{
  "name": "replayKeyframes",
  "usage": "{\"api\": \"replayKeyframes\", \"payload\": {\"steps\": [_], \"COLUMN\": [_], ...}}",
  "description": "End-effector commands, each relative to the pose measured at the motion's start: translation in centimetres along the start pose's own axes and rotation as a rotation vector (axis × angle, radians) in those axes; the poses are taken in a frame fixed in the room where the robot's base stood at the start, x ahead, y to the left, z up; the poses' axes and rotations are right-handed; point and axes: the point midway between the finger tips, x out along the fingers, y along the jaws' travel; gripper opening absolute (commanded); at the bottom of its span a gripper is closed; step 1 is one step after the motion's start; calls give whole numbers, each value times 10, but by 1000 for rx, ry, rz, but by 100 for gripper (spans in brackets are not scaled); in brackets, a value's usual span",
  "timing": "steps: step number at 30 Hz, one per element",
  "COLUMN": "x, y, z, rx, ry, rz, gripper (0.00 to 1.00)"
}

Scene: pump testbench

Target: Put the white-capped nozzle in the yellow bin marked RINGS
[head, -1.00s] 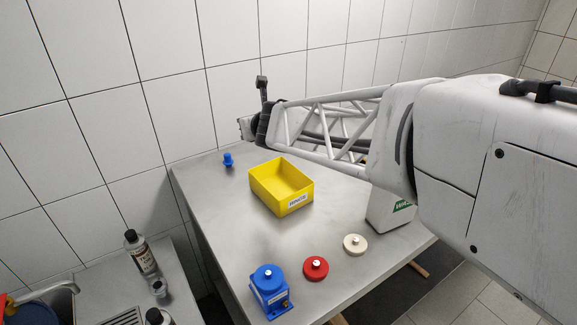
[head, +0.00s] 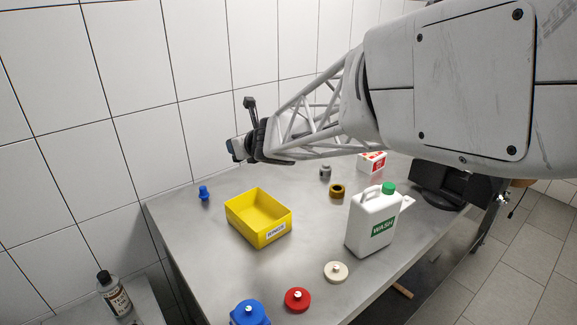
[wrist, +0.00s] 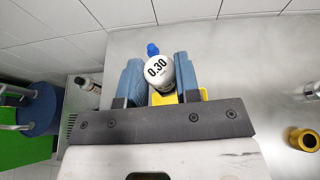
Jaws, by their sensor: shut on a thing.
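The white-capped nozzle (wrist: 158,70) shows in the wrist view as a round white top marked 0.30. My gripper (wrist: 159,75) is shut on it, with a blue-grey finger on each side. In the head view my gripper (head: 238,149) hangs in the air above the back of the table, higher in the picture than the bin; the nozzle cannot be made out clearly there. The yellow bin (head: 274,233), labelled RINGS on its front, stands on the table and looks empty. In the wrist view a yellow part of the bin (wrist: 203,94) shows behind the nozzle, mostly hidden.
A blue fitting (head: 203,193) stands left of the bin. A blue pump part (head: 249,313), a red disc (head: 297,299) and a cream disc (head: 336,271) lie in front. A white WASH jug (head: 368,226) stands to the right. A brass ring (head: 337,190) is behind it.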

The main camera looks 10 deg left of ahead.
Motion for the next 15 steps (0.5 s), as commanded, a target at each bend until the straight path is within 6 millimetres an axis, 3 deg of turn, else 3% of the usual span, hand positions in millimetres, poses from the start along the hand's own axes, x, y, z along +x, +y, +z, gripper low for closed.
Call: {"api": "replayKeyframes", "payload": {"steps": [15], "x": [-2], "y": [-17], "z": [7], "rx": [-13], "ry": [0], "rz": [32], "gripper": [6]}}
